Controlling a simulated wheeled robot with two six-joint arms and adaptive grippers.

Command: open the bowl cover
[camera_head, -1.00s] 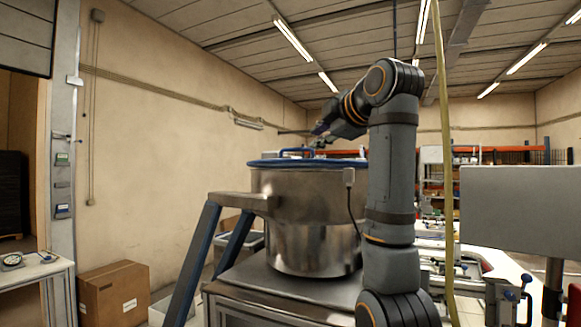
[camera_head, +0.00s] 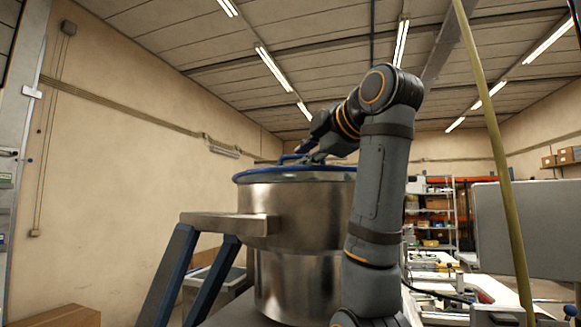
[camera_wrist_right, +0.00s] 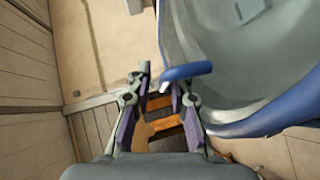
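The large steel bowl (camera_head: 300,225) stands on a metal stand and has a blue-rimmed cover (camera_head: 262,176) on top. The cover lies closed on the bowl. A blue handle (camera_head: 288,158) stands up from the cover. It also shows in the right wrist view (camera_wrist_right: 188,71), beside the fingertips. My right gripper (camera_wrist_right: 160,88) is open, with a clear gap between its purple-padded fingers. The handle's end is at the right finger; I cannot tell whether they touch. In the head view the gripper (camera_head: 309,155) is small and dark just above the cover. My left gripper is not in view.
A metal stand with blue legs (camera_head: 168,275) is left of the bowl. A yellow pole (camera_head: 492,140) and a grey panel (camera_head: 535,230) are at the right. A cardboard box (camera_head: 60,316) is at the lower left.

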